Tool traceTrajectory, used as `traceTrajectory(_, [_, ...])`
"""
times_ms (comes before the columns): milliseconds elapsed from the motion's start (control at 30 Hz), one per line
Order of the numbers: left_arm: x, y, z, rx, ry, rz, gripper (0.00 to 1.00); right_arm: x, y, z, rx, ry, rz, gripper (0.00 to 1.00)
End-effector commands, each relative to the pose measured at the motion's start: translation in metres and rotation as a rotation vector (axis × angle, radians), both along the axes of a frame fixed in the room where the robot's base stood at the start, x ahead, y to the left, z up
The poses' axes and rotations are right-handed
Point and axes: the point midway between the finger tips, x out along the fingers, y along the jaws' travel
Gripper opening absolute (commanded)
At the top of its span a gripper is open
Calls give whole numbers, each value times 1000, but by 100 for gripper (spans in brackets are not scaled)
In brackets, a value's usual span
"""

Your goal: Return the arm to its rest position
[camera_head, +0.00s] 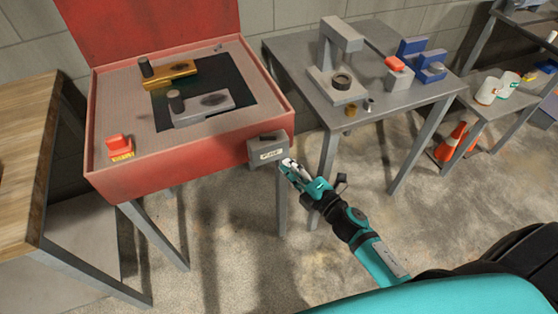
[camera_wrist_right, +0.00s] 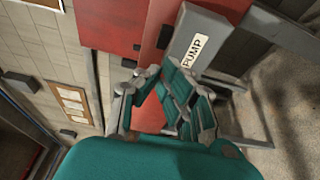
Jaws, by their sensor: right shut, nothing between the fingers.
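My right arm reaches up from the lower right in the head view. Its teal and grey gripper (camera_head: 289,165) is shut and empty. The fingertips are close beside a grey box labelled PUMP (camera_head: 267,151) on the front right corner of the red bench; I cannot tell whether they touch it. In the right wrist view the gripper (camera_wrist_right: 160,98) shows in front of the grey PUMP box (camera_wrist_right: 198,42). My left gripper is not in view.
The red open-lidded bench (camera_head: 190,171) holds metal parts and an orange-red block (camera_head: 119,145). A grey table (camera_head: 300,96) with a press-like stand (camera_head: 337,60) is to the right. A wooden table (camera_head: 22,150) is at left. An orange cone (camera_head: 453,139) stands farther right. Floor between is clear.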

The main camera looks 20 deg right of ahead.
Motion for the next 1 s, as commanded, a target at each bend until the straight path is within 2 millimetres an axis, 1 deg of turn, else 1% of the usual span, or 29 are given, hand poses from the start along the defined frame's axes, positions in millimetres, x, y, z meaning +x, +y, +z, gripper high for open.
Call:
traceTrajectory(33, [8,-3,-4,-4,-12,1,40,-10,-4,-3,-1,2,1,0])
traceTrajectory(100, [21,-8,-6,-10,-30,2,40,-20,-9,-3,0,2,3,0])
traceTrajectory(200, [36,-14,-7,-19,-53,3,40,-31,-15,-2,2,2,1,0])
traceTrajectory(233, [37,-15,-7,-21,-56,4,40,-34,-16,-2,1,3,1,0])
traceTrajectory(333, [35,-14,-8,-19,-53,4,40,-38,-19,-1,1,0,2,0])
traceTrajectory(533, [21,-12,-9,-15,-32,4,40,-40,-20,-1,3,3,0,0])
traceTrajectory(567, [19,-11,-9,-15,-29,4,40,-40,-21,-4,8,10,-3,0])
traceTrajectory(633, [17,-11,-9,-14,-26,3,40,-41,-23,-18,37,47,-19,0])
traceTrajectory(667, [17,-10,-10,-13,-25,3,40,-42,-25,-28,57,72,-30,0])
traceTrajectory(767, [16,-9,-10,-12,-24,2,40,-48,-34,-80,162,208,-99,0])
traceTrajectory(800, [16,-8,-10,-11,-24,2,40,-54,-38,-108,216,278,-137,0])
traceTrajectory(867, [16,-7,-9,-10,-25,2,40,-67,-43,-151,303,390,-202,0])
traceTrajectory(900, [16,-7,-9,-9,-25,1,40,-79,-46,-180,358,466,-249,0])
traceTrajectory(967, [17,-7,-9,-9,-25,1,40,-99,-49,-222,439,576,-323,0])
traceTrajectory(1000, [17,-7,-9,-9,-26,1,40,-115,-50,-249,489,648,-374,0])
